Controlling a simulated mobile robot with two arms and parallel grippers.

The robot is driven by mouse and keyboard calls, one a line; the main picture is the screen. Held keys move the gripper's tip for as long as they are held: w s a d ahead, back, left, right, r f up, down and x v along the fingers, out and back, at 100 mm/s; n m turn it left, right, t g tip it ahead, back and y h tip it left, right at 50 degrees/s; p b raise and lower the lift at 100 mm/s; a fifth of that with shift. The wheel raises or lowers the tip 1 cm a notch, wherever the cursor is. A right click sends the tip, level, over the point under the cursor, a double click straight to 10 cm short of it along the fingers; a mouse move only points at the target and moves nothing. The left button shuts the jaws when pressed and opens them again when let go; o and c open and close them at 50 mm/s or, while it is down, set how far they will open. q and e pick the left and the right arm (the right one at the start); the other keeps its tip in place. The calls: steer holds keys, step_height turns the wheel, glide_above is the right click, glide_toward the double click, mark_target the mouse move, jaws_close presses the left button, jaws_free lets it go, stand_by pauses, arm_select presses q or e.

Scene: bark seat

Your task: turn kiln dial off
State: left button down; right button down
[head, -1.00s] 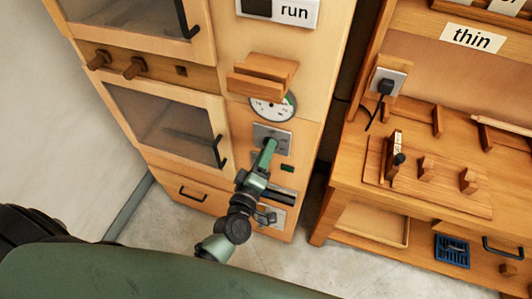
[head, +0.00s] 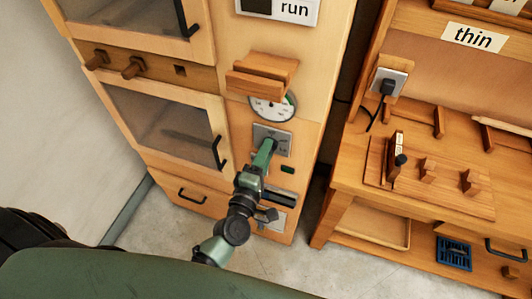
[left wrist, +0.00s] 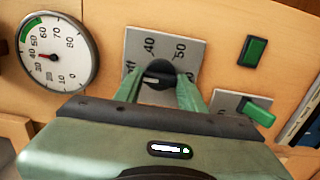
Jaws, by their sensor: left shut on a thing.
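The kiln dial is a dark round knob (left wrist: 157,78) on a grey plate (head: 285,142) low on the kiln's wooden front. My left gripper (head: 268,145) reaches the dial from below. In the left wrist view its two green fingers (left wrist: 158,88) are shut on the knob, one on each side. The knob's pale pointer line is partly visible between them. My right gripper is in neither current view.
A round gauge (left wrist: 57,50) with a red needle sits beside the dial plate, under a wooden ledge (head: 262,75). A green button (left wrist: 254,50) and a green lever (left wrist: 258,112) are close by. A wooden workbench (head: 350,185) stands to the right.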

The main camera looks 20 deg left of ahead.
arm_select(q)
steer(key=c, duration=0.8)
jaws_free()
steer(key=shift+c, duration=0.2)
steer(key=s+b, duration=0.2)
steer(key=s, duration=0.6)
steer(key=shift+a, duration=0.15)
steer(key=shift+w, duration=0.1)
